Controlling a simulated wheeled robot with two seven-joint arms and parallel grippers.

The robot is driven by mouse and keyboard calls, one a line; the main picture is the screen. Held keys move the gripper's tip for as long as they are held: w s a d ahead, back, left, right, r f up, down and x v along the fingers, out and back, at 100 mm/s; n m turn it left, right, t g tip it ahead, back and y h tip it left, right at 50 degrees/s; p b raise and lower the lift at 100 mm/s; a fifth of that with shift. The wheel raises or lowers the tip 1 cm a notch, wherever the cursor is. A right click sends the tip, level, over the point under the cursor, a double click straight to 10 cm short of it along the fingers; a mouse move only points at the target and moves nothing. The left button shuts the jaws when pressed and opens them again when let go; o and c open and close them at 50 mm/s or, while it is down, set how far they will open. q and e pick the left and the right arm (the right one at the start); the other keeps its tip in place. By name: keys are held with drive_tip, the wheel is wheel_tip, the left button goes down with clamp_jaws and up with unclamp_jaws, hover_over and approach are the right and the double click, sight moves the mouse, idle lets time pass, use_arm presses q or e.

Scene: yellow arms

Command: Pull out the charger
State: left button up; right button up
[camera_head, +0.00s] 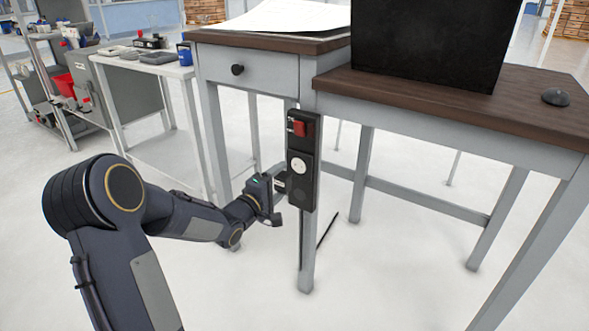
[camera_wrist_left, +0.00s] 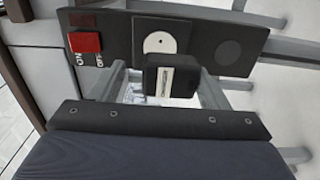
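The power strip (camera_head: 302,188) is a black upright bar fixed to the desk leg, with a red switch (camera_head: 300,128) and a round white socket (camera_head: 299,166). The charger (camera_wrist_left: 172,80) is a small black block with a pale mark in the left wrist view, in front of the strip just below the white socket (camera_wrist_left: 168,42). My left gripper (camera_wrist_left: 165,85) has its fingers spread on either side of the charger, with a gap visible on the left. I cannot tell whether the right finger touches it, or whether its plug sits in the strip. My right gripper is out of view.
The desk (camera_head: 440,108) has a drawer, a black box-like object (camera_head: 425,40) and a mouse (camera_head: 555,97). A white side table (camera_head: 150,65) with tools stands at the left. Desk legs and a crossbar (camera_head: 430,198) flank the strip; floor in front is clear.

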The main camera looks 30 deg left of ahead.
use_arm(q)
drive_tip(key=shift+o, duration=0.6)
drive_tip(key=shift+s, duration=0.35)
drive_tip(key=s+p, duration=0.2)
drive_tip(key=s, duration=0.5)
drive_tip(key=shift+a, duration=0.3)
drive_tip(key=shift+s, duration=0.1)
